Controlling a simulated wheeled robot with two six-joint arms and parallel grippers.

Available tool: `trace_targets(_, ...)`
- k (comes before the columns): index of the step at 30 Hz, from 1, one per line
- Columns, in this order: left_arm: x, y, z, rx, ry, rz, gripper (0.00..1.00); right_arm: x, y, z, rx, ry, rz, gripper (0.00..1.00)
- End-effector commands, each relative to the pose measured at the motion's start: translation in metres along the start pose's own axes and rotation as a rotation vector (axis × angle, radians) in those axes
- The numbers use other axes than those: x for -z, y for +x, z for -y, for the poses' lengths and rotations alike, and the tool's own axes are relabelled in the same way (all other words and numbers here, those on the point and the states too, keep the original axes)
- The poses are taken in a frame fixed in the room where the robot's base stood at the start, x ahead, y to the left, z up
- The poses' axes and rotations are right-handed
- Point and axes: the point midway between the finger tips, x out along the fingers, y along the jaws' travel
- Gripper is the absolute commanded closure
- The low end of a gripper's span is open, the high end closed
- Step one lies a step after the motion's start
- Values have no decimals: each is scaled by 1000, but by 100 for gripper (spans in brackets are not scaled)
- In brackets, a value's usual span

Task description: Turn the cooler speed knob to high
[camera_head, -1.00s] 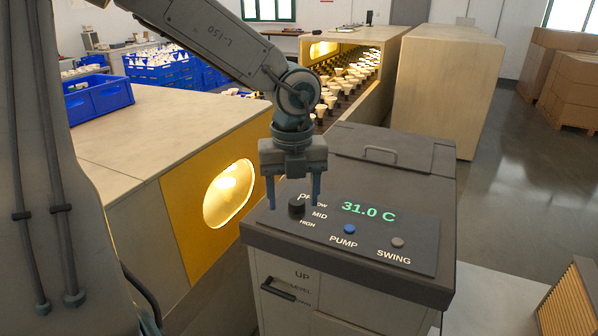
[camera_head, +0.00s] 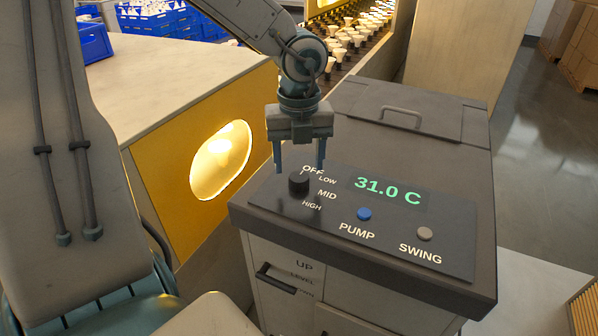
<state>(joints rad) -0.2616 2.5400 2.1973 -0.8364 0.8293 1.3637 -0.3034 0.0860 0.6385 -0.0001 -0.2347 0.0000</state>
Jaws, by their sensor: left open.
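The cooler (camera_head: 262,222) is a dark-topped box with a sloping control panel (camera_head: 385,262). Its speed knob (camera_head: 298,183) is a small black cylinder at the panel's left, beside the labels OFF, LOW, MID and HIGH. I cannot make out which label the knob points at. My left gripper (camera_head: 299,168) hangs fingers down just above and behind the knob, with its two fingers apart and nothing between them. The fingertips look level with or slightly above the knob's top; contact is not clear. My right gripper is not in view.
The panel also has a green 31.0 C display (camera_head: 388,190), a blue PUMP button (camera_head: 364,214) and a grey SWING button (camera_head: 424,233). A lid handle (camera_head: 401,113) stands behind. A yellow-sided cabinet with a lit opening (camera_head: 221,160) is close on the left.

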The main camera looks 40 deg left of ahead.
Motion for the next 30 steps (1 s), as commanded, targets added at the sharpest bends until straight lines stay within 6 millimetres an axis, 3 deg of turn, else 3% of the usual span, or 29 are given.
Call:
trace_targets(5, 0, 22, 0, -2, 1, -2, 41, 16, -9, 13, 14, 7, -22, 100)
trace_targets(10, 0, 33, 0, 0, 0, -1, 41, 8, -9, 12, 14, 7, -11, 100)
trace_targets(19, 0, 35, 0, 2, 0, 0, 41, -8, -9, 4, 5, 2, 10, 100)
trace_targets(20, 0, 35, 0, 2, 0, 0, 43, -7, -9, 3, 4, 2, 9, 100)
trace_targets(26, 0, 35, 0, 2, 0, 0, 82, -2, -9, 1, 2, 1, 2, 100)
trace_targets(30, 0, 35, 0, 2, 2, 0, 85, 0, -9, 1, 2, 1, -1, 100)
